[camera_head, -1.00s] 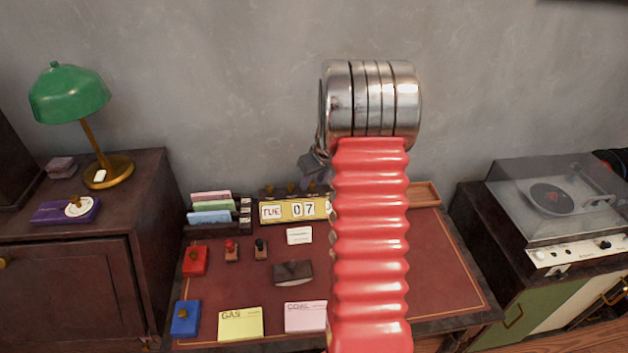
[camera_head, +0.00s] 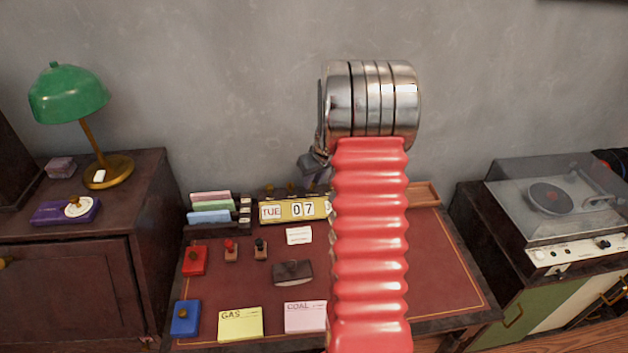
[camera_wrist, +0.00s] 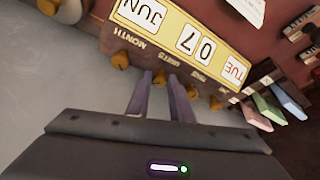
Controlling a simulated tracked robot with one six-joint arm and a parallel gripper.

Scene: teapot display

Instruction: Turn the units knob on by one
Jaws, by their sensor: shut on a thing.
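The calendar (camera_head: 283,211) stands at the back of the desk, with TUE and 07 showing; my arm covers its right part. In the wrist view the calendar (camera_wrist: 185,38) appears upside down and reads JUN, 07, TUE. Its yellow knobs run along the edge with the labels. The units knob (camera_wrist: 160,76) sits at my fingertips by the UNITS label, partly hidden by the fingers. My gripper (camera_wrist: 168,80) is shut on it. The month knob (camera_wrist: 121,60) and the day knob (camera_wrist: 216,103) are clear of the fingers.
A letter rack (camera_head: 214,212) with coloured cards stands left of the calendar. A small white card (camera_head: 299,236) lies in front. Stamps (camera_head: 231,250), ink pads and the gas (camera_head: 240,324) and coal notes cover the left desk.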

